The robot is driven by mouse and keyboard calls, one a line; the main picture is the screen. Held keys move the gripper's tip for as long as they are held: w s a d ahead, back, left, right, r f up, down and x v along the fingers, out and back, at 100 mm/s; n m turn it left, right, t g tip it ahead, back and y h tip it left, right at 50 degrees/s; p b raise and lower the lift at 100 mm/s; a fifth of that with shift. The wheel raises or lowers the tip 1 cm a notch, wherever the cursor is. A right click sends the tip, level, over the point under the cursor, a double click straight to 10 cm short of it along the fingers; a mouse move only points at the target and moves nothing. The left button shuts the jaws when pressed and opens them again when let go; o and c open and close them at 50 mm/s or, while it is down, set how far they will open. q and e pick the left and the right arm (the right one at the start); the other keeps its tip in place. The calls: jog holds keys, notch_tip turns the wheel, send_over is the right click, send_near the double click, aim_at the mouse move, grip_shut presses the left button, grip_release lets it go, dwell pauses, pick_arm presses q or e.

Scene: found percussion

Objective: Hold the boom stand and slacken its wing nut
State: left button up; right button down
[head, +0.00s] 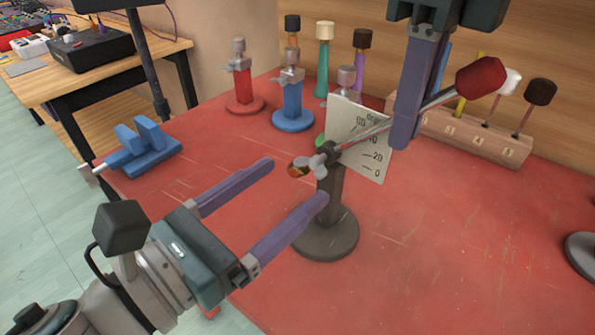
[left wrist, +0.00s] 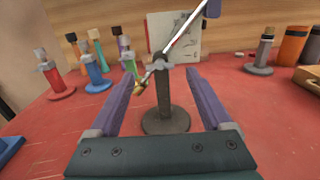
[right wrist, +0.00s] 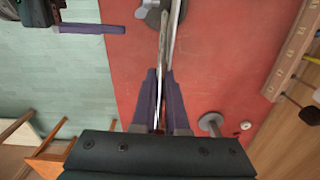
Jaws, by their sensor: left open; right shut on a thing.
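The boom stand (head: 332,188) is dark grey, with a round base and an upright post. A pale wing nut (head: 325,158) sits at its top joint. Its thin boom (head: 395,119) slants up right to a red beater head (head: 481,77); the low end is brassy. My left gripper (head: 297,182) is open at the post, below the wing nut. In the left wrist view the post (left wrist: 163,100) shows between the fingers (left wrist: 162,78), without visible contact. My right gripper (head: 403,142) comes from above, shut on the boom; it also shows in the right wrist view (right wrist: 161,75).
A card with an angle scale (head: 372,155) stands behind the joint. Red (head: 242,85) and blue (head: 292,105) stands are behind left. A wooden rack (head: 460,130) with beaters stands at the back right. A blue vise (head: 145,148) sits at the left edge. The front right tabletop is clear.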

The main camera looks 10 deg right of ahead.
aim_at(315, 163)
pick_arm(q)
jog(key=shift+x, duration=1.5)
jog(key=shift+c, duration=0.2)
grip_shut()
